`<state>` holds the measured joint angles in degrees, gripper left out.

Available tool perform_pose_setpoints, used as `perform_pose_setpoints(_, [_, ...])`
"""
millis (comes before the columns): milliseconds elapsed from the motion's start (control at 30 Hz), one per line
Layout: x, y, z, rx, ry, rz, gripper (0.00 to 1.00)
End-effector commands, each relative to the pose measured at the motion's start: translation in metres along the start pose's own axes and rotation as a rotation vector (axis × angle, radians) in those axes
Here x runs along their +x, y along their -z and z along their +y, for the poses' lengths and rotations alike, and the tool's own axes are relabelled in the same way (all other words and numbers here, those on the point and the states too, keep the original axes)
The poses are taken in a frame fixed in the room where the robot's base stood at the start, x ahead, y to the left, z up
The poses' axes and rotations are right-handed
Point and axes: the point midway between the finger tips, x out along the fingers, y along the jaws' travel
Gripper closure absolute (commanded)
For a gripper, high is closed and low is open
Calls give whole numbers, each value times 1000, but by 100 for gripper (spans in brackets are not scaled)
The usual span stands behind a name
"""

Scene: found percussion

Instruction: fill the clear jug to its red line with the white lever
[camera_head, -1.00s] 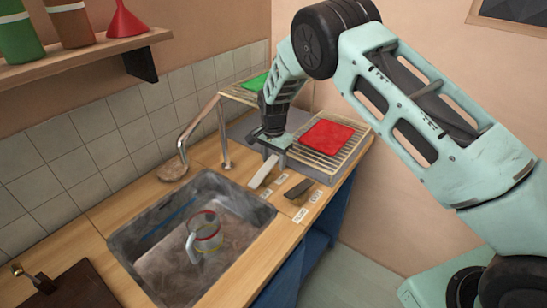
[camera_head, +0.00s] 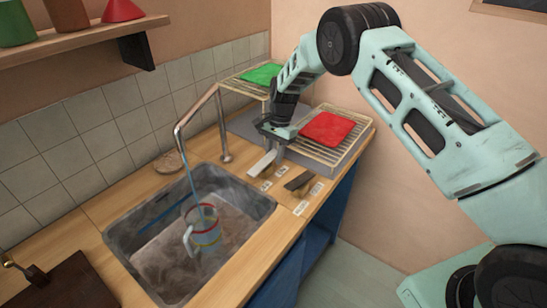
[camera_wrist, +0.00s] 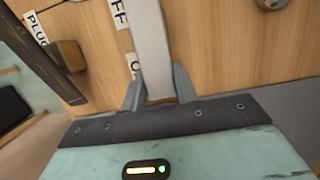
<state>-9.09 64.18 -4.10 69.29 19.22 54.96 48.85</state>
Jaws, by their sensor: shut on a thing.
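The clear jug (camera_head: 206,239) stands upright in the sink with its handle to the left and a red band around its body. A thin blue stream of water (camera_head: 191,182) falls from the tap (camera_head: 198,107) into the jug's mouth. The water level against the red line is too small to tell. My gripper (camera_head: 277,148) is at the white lever (camera_head: 262,163) on the counter right of the sink. In the wrist view the white lever (camera_wrist: 152,45) lies between my fingers, which are shut on it.
A dark lever (camera_head: 297,181) sits beside the white one, with small labels around; one in the wrist view reads PLUG (camera_wrist: 38,28). The sink (camera_head: 125,239) is left of my gripper. A rack with a red cloth (camera_head: 327,127) stands behind, and a green cloth (camera_head: 262,74) lies farther back.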

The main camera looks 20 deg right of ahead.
Motion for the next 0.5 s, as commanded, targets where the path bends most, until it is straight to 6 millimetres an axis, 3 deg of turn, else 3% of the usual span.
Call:
perform_pose_setpoints(400, [2, 2, 0, -1, 1, -53, 94])
perform_pose_setpoints(433, [2, 2, 0, -1, 1, -53, 65])
perform_pose_setpoints(500, [2, 2, 0, -1, 1, -52, 49])
